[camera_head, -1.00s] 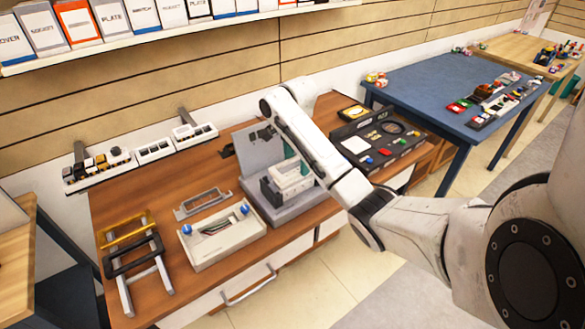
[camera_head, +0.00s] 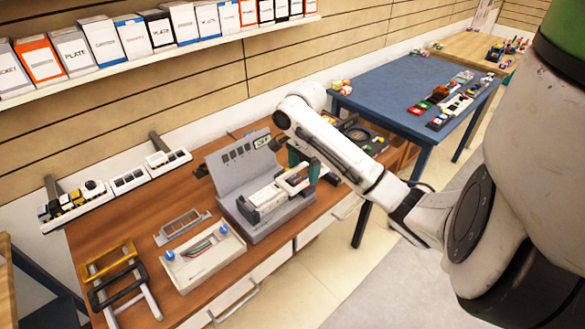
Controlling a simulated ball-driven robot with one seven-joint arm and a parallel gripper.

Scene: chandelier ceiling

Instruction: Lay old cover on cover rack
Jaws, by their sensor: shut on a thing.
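My gripper (camera_head: 302,165), with green fingers, is over the right part of the grey stand (camera_head: 280,224) in the middle of the bench. It is shut on a pale piece with a dark opening (camera_head: 293,182), which looks like the old cover. This piece is at or just above the white device (camera_head: 262,202) on the stand; I cannot tell if they touch. My arm hides part of it. What looks like the cover rack (camera_head: 145,292) is a pair of pale rails at the left end of the bench, with a gold frame (camera_head: 107,259) and a black frame (camera_head: 116,285) across it.
A pale tray with blue knobs (camera_head: 203,262) and a grey frame (camera_head: 182,226) lie between the stand and the rack. White bins (camera_head: 130,180) stand along the wall. An upright grey panel (camera_head: 236,168) rises behind the device. A blue table (camera_head: 405,95) is at the right.

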